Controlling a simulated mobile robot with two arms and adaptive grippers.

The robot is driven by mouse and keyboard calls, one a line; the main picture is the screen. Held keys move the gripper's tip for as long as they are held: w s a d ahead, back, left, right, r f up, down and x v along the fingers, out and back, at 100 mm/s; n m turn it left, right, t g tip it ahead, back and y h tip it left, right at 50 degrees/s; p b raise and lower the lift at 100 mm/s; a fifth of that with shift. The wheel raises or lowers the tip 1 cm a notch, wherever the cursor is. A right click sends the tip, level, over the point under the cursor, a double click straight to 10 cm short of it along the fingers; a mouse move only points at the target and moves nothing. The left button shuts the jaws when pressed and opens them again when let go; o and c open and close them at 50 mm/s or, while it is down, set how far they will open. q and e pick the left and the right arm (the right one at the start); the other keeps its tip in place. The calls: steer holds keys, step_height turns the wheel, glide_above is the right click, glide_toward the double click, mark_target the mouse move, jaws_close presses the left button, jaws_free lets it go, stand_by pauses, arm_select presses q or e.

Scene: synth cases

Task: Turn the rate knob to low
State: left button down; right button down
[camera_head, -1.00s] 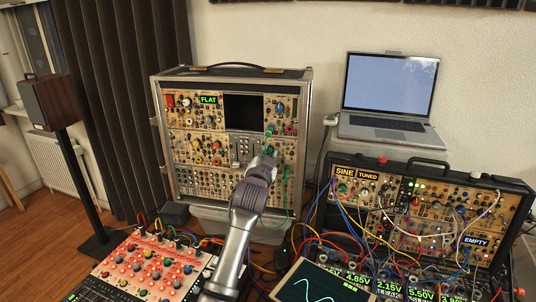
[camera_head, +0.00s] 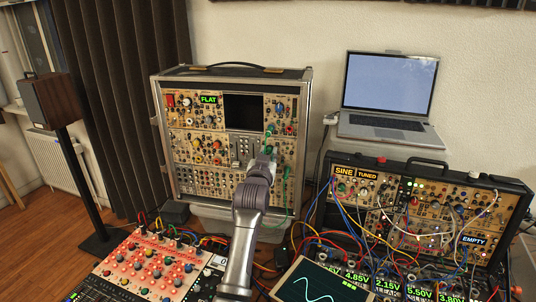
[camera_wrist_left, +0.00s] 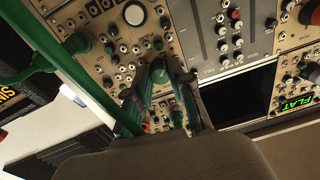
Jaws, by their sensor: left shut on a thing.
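The tall synth case (camera_head: 233,73) stands against the wall with its panels facing me. My left gripper (camera_head: 267,158) is at its lower right panels. In the left wrist view, the fingers (camera_wrist_left: 161,88) are shut around a green knob (camera_wrist_left: 160,76), seen from above between them. The panel lettering near it is too small to read, so I cannot confirm a rate label. The knob's pointer and setting cannot be made out. In the head view, my gripper hides this knob. My right gripper is not in view.
A green cable (camera_wrist_left: 40,64) runs close beside the fingers in the wrist view. A FLAT display (camera_head: 208,99) is on the upper panels. A cabled second case (camera_head: 430,165) and a laptop (camera_head: 388,90) stand right. A red-lit mixer (camera_head: 145,265) is front left.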

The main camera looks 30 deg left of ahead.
arm_select(q)
steer(key=shift+f, duration=0.1)
steer(key=c, duration=1)
jaws_free()
steer(key=shift+s, duration=0.1)
steer(key=v, duration=1.2)
